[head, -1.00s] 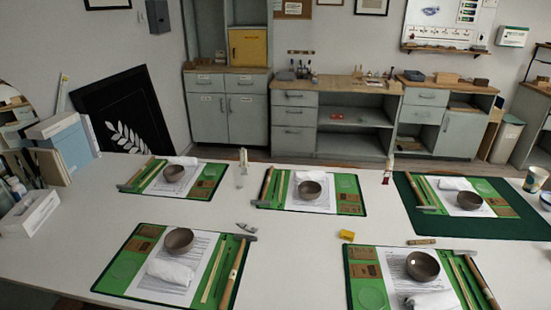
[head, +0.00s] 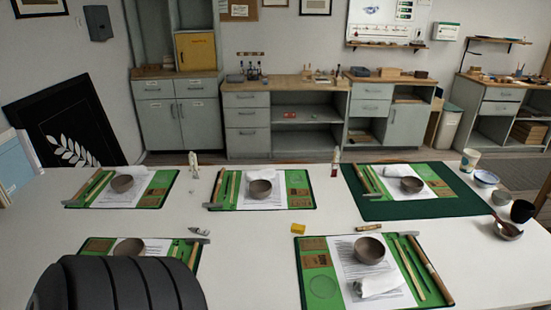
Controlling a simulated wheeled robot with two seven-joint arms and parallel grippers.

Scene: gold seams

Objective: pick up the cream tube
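A small pale, cream-coloured tube (head: 193,162) stands upright at the far edge of the white table, between the far left and far middle mats. It looks like the cream tube, but it is too small to read any label. A second small upright tube with red on it (head: 335,162) stands further right along the same edge. A small grey metallic item (head: 200,231) lies near the table's middle; I cannot tell what it is. Neither gripper is in view. A black ribbed part, which looks like my own arm, covers the lower left.
The white table (head: 250,270) carries several green mats with bowls, cloths and wooden-handled tools. A yellow block (head: 298,230) lies near the middle. A cup (head: 469,160) and several bowls stand at the right. Bare table surrounds the pale tube's front.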

